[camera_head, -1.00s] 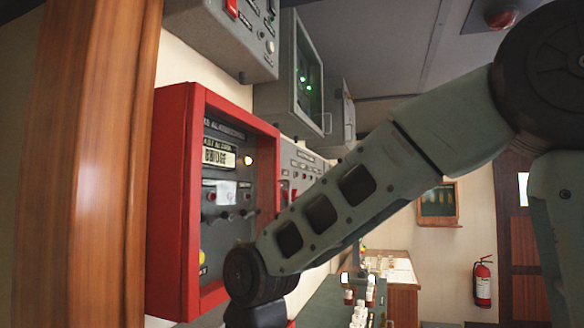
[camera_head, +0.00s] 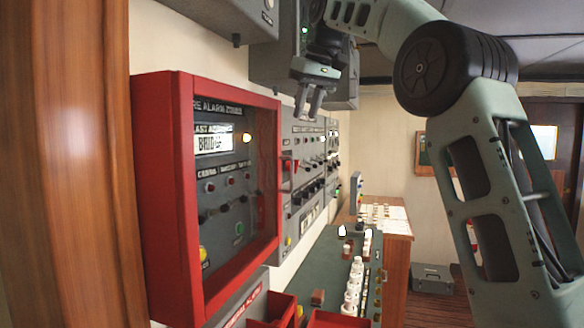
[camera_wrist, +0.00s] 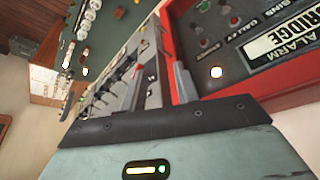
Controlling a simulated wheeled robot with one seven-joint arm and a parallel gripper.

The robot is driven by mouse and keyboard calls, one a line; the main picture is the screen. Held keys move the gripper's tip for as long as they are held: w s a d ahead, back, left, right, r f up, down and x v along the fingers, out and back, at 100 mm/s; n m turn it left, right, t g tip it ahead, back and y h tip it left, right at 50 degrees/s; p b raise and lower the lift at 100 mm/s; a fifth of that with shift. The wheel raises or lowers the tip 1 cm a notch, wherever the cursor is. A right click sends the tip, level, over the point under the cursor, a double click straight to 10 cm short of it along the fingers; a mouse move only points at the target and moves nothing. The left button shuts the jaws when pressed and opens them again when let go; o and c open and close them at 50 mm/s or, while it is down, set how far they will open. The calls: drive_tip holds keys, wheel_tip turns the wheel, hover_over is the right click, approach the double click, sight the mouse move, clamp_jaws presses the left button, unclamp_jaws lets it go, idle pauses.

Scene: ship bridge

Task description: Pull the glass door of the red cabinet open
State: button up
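The red cabinet (camera_head: 165,200) is on the wall at left in the head view. Its glass door (camera_head: 187,215) has a red frame and looks closed, with an alarm panel visible behind the glass. In the wrist view the cabinet's red frame (camera_wrist: 285,101) fills the upper right, with the lit panel inside. My gripper (camera_head: 309,115) is to the right of the cabinet and near the height of its top edge. Its two fingers point down with a gap between them, empty. The fingers (camera_wrist: 160,82) also show in the wrist view, apart from the door.
Grey control panels (camera_head: 305,165) line the wall behind the cabinet. A grey box (camera_head: 340,85) hangs above them, close to my gripper. Below is a green console (camera_head: 330,255) with several white knobs, and red trays (camera_head: 275,308) sit under the cabinet. A wooden desk (camera_head: 395,222) stands farther back.

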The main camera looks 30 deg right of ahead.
approach(292, 187)
drive_tip(key=w+f, duration=0.4)
drive_tip(key=shift+f, duration=0.2)
idle(0.3)
clamp_jaws()
